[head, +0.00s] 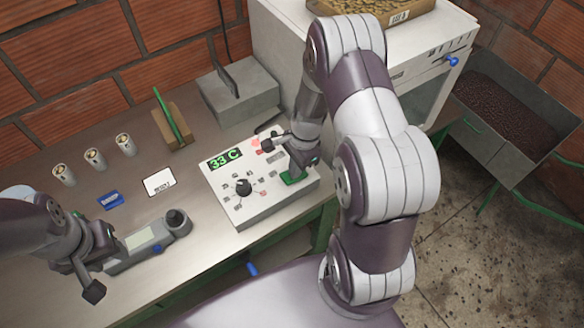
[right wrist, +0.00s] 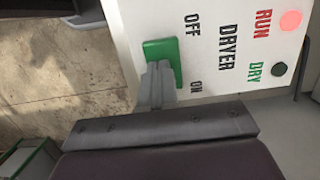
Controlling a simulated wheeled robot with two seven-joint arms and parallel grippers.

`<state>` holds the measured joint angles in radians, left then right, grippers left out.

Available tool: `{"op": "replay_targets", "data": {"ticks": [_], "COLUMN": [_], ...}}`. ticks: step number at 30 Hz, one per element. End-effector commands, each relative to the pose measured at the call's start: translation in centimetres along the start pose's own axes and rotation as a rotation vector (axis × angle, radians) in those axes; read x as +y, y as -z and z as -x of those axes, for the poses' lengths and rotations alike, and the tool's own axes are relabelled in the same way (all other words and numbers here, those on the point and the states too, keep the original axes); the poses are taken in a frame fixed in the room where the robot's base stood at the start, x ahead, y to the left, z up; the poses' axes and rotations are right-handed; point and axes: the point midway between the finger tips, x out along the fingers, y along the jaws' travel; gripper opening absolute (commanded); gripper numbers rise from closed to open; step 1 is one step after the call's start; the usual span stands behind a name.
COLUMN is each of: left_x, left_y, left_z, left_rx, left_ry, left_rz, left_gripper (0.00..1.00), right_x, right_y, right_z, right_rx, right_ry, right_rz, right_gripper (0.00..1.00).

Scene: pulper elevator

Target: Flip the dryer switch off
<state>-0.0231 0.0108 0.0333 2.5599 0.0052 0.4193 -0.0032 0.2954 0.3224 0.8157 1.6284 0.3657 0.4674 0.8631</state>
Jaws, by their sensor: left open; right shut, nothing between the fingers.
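The dryer switch (head: 292,179) is a green piece on the right part of the white control box (head: 228,205). In the right wrist view the green switch (right wrist: 163,50) stands beside the printed OFF, DRYER and ON labels; I cannot tell which way it is set. My right gripper (head: 296,166) is shut and empty, its fingertips (right wrist: 157,80) right at the switch and covering part of it. Whether they touch is unclear. The RUN lamp (right wrist: 291,21) glows pink-red; the DRY lamp (right wrist: 279,69) is dark green. My left gripper (head: 100,265) is open at the lower left.
A grey handheld device (head: 145,242) lies near my left gripper. A blue card (head: 110,200), a white card (head: 159,182) and three cups (head: 95,158) are on the table. A grey box (head: 238,92) and a white machine (head: 285,35) stand behind the control box.

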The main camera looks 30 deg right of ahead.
Motion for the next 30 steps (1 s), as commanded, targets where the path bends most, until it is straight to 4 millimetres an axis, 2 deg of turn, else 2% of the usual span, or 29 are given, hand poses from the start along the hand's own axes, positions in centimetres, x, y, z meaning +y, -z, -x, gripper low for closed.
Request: {"op": "replay_targets", "data": {"ticks": [8,11,15,17,18,24,30], "left_x": [0.0,0.0,0.0,0.0,0.0,0.0,0.0], "left_y": [0.0,0.2,0.6,0.5,0.4,0.3,0.3], "left_z": [0.3,1.8,5.3,3.6,3.3,2.6,2.4], "left_rx": [0.0,0.0,0.0,0.002,0.0,-0.001,0.0], "left_ry": [0.0,0.0,0.0,0.0,0.0,0.0,0.0], "left_rz": [0.0,0.0,0.0,0.0,0.0,0.0,0.0], "left_gripper": [0.43,0.43,0.43,0.43,0.43,0.43,0.43], "right_x": [-0.1,-0.1,-0.2,-0.4,-0.3,-0.3,-0.2], "right_y": [0.0,-0.1,-0.2,0.1,0.1,0.1,0.0], "right_z": [0.4,1.9,5.4,5.5,6.5,10.9,13.4], "right_rx": [0.0,0.0,-0.001,0.001,0.002,0.001,0.0], "right_ry": [0.001,0.001,0.0,0.005,0.005,0.004,0.001], "right_rz": [0.001,0.001,0.003,0.005,0.005,0.005,0.004], "right_gripper": [0.0,0.0,0.0,0.0,0.0,0.0,0.0]}}
